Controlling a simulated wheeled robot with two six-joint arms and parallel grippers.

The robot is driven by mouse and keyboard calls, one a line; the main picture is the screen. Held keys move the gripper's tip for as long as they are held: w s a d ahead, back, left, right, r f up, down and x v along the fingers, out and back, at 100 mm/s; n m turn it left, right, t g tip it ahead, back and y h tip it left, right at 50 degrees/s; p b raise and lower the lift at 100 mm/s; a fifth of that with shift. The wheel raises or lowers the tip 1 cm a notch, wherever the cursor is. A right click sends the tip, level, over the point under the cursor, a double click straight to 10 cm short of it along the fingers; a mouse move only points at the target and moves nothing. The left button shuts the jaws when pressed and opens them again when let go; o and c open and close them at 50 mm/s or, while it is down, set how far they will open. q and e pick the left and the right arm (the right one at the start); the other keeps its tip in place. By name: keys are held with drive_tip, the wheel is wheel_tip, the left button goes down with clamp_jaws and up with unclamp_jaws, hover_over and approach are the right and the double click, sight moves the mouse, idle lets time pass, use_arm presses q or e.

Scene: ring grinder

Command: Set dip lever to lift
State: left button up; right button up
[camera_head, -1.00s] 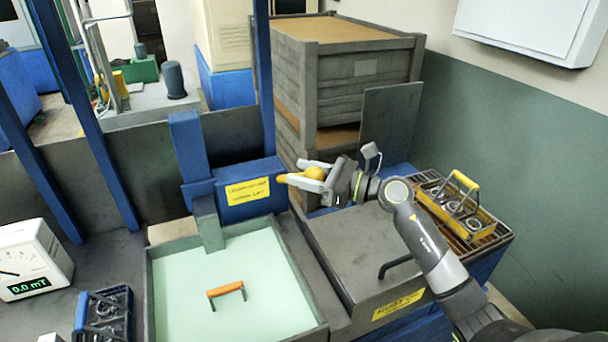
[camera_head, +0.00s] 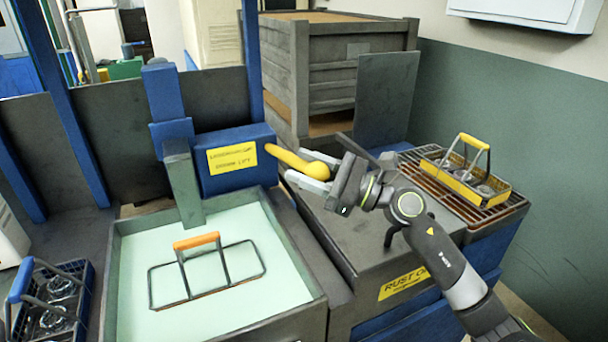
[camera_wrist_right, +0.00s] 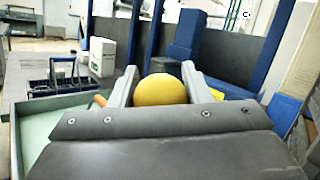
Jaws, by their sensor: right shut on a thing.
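The dip lever (camera_head: 288,157) is a yellow handle at the right side of a blue box (camera_head: 262,178). It slopes down to the right, away from the box. My right gripper (camera_head: 312,171) is shut on its rounded end, with pale fingers either side. In the right wrist view the yellow knob (camera_wrist_right: 160,90) sits between the two fingers. The blue box carries a yellow label (camera_head: 232,159). A wire carrier with an orange handle (camera_head: 197,241) shows its frame in the pale green tank (camera_head: 130,285). My left gripper is not in view.
A grey covered bench (camera_head: 350,235) with a rust label lies under my right arm. A yellow-handled basket (camera_head: 468,180) of rings stands on a rack at right. A blue-handled basket (camera_head: 75,268) stands left of the tank. A grey upright panel (camera_head: 385,100) stands behind.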

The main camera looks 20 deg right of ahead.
drive_tip(key=f+b, duration=0.1)
drive_tip(key=f, duration=0.1)
drive_tip(key=f+b, duration=0.1)
drive_tip(key=b, duration=0.1)
drive_tip(key=shift+s+f, duration=0.35)
use_arm(q)
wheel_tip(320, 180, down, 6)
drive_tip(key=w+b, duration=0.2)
drive_tip(key=b, duration=0.1)
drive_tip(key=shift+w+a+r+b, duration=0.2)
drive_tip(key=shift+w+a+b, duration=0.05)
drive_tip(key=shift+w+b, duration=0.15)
use_arm(e)
drive_tip(key=shift+s+d+f, duration=0.1)
drive_tip(key=shift+s+f, duration=0.1)
drive_tip(key=shift+f, duration=0.8)
drive_tip(key=shift+s+f, duration=0.15)
drive_tip(key=shift+f, duration=0.85)
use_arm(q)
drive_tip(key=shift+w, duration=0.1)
use_arm(e)
drive_tip(key=o, duration=1.4)
drive_tip(key=shift+c, duration=0.2)
drive_tip(key=shift+r, duration=0.1)
